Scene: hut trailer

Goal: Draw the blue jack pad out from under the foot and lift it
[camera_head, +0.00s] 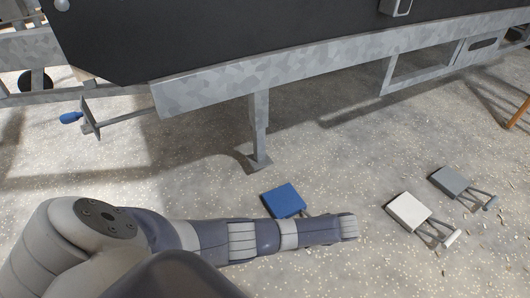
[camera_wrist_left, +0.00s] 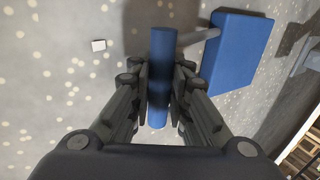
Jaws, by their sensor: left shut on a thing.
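The blue jack pad (camera_head: 284,200) is a flat square block in front of the grey foot (camera_head: 258,163), with a visible gap between them in the head view. The foot hangs on a post under the trailer. My left gripper (camera_wrist_left: 160,80) is shut on the pad's blue bar handle (camera_wrist_left: 160,50). The pad's block (camera_wrist_left: 237,52) is to the right of the fingers in the left wrist view, joined by a grey rod. In the head view my left arm hides the gripper and handle. Whether the pad is clear of the floor cannot be told. My right gripper is not in view.
A white pad (camera_head: 408,210) and a grey pad (camera_head: 450,182), both with handles, lie on the speckled floor at the right. The galvanized trailer frame (camera_head: 300,58) runs above the foot. A blue-handled crank (camera_head: 72,117) sticks out at the left. Floor between the pads is clear.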

